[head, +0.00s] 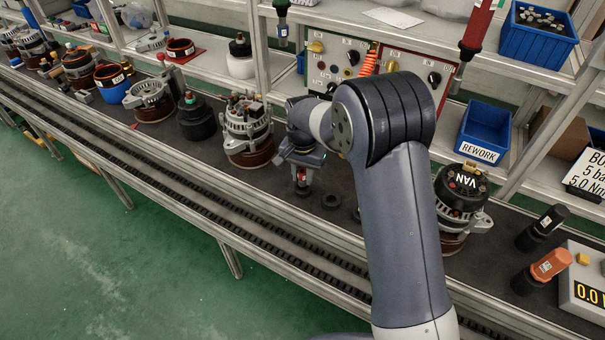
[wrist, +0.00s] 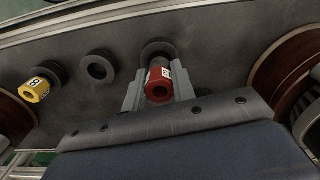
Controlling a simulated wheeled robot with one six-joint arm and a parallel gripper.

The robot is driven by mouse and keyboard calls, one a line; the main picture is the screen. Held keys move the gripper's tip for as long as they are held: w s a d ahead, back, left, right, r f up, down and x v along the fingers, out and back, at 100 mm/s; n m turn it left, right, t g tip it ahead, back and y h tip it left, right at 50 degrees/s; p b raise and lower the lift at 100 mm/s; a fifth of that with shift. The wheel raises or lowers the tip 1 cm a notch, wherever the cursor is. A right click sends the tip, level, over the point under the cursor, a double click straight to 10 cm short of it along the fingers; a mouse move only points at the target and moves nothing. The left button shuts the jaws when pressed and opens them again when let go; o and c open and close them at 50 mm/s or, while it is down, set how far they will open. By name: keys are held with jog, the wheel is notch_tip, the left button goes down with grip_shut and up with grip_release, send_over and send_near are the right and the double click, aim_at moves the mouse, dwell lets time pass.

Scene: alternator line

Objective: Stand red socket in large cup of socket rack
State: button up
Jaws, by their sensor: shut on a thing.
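In the wrist view the socket's far end lines up with the dark cup (wrist: 155,48) at the right end of the row. I cannot tell whether it is inside the cup or just above it. The middle cup (wrist: 97,67) is empty. A yellow socket (wrist: 35,90) stands in the left cup (wrist: 47,70). In the head view my gripper (head: 302,178) points down at the bench and the middle cup (head: 331,201) shows beside it.
An alternator (head: 246,130) stands left of my gripper, and one marked VAN (head: 461,200) stands to the right beyond my arm. An orange-topped tool (head: 549,265) is farther right. A conveyor rail (head: 250,225) runs along the bench front. A blue REWORK bin (head: 484,133) is behind.

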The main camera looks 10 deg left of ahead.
jog(key=shift+f+b, duration=0.7)
jog(key=shift+f, duration=0.35)
jog(key=o, duration=0.9)
jog(key=shift+o, duration=0.2)
jog(key=shift+r, duration=0.1)
notch_tip(320, 180, up, 11)
jog(key=shift+f, duration=0.15)
jog(key=shift+f, duration=0.1)
notch_tip(320, 180, down, 10)
jog(key=shift+f, duration=0.15)
jog(key=shift+r+p, duration=0.35)
jog(key=shift+p, duration=0.05)
jog(key=shift+r, duration=0.1)
